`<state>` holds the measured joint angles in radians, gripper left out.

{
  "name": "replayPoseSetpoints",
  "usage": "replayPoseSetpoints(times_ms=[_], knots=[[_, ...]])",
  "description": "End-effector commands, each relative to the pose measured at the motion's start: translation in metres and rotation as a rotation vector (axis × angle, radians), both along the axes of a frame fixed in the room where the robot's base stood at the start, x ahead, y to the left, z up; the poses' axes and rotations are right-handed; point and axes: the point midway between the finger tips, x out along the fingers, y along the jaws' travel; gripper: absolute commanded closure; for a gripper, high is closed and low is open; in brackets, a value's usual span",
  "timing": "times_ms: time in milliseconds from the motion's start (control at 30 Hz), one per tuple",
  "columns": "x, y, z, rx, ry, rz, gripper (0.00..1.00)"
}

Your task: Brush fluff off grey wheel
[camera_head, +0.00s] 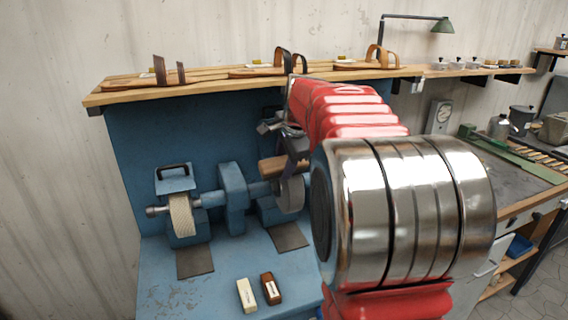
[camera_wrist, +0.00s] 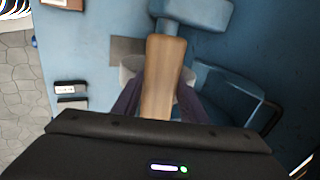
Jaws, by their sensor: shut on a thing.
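The grey wheel (camera_head: 291,194) is on the right end of the blue bench machine's shaft. My gripper (camera_head: 297,148) is just above it, shut on a wooden-handled brush (camera_head: 270,167). In the wrist view the brush's wooden back (camera_wrist: 165,75) lies lengthwise between my two dark fingers, over the grey wheel (camera_wrist: 130,72). The top of the wheel is partly covered by the brush and gripper. I cannot make out any fluff on it.
A cream wheel (camera_head: 182,215) is on the shaft's left end. A white block (camera_head: 246,294) and a brown block (camera_head: 270,288) lie on the blue bench in front. A wooden shelf (camera_head: 215,84) with sandals runs above. A cluttered workbench (camera_head: 500,195) stands at right.

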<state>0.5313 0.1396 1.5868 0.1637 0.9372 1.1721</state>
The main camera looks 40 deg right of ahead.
Motion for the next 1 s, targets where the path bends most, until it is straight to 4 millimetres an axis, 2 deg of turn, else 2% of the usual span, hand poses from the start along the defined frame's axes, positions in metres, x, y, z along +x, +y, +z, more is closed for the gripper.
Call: replayPoseSetpoints(times_ms=[300, 733, 1000], knots=[[0.001, -0.002, -0.002, 0.0, 0.0, -0.001, 0.79], [-0.006, -0.026, -0.001, 0.001, 0.001, -0.001, 0.79], [-0.008, -0.03, 0.0, 0.0, 0.0, 0.0, 0.79]])
